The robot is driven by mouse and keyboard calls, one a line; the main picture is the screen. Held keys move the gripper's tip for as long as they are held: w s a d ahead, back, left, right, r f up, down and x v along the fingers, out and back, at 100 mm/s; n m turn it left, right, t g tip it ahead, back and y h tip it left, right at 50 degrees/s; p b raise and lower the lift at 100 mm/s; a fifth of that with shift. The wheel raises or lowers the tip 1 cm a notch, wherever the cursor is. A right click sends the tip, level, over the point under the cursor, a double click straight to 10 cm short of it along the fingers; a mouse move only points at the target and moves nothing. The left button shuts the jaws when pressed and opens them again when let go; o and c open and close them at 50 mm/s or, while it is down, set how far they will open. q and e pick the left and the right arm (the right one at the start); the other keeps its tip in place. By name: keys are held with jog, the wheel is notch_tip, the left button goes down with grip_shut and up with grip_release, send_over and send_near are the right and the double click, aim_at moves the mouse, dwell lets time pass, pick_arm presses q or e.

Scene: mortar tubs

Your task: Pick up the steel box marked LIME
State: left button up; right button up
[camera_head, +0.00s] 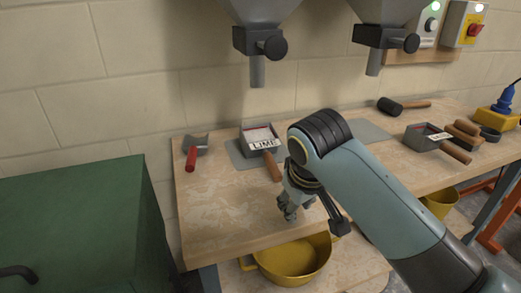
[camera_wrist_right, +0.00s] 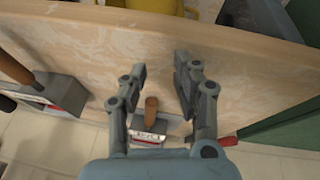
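The steel box marked LIME (camera_head: 262,137) stands on a grey mat at the back of the bench, below the left hopper spout. Its wooden handle (camera_head: 272,166) points toward the front edge. My right gripper (camera_head: 290,210) is over the front part of the bench, in front of the box and apart from it. In the right wrist view my right gripper (camera_wrist_right: 160,68) is open with nothing between its fingers. My left gripper is not in view.
A second labelled steel box (camera_head: 421,138) with a wooden handle stands farther right. A red-handled tool (camera_head: 191,158) lies left of the LIME box. A mallet (camera_head: 390,106) lies at the back. A yellow bucket (camera_head: 295,262) is below the bench. A green cabinet (camera_head: 70,220) is at left.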

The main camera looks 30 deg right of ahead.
jog(key=m+h, duration=0.1)
jog(key=m, duration=0.1)
send_near(270, 159)
jog(key=s, duration=0.2)
jog(key=x, duration=0.3)
jog(key=w+b+x, duration=0.1)
jog(key=x, duration=0.1)
jog(key=shift+a, duration=0.25)
jog(key=x, duration=0.2)
jog(key=b+x, duration=0.1)
jog(key=x, duration=0.2)
jog(key=shift+w+d, duration=0.2)
jog(key=shift+w, duration=0.3)
grip_shut()
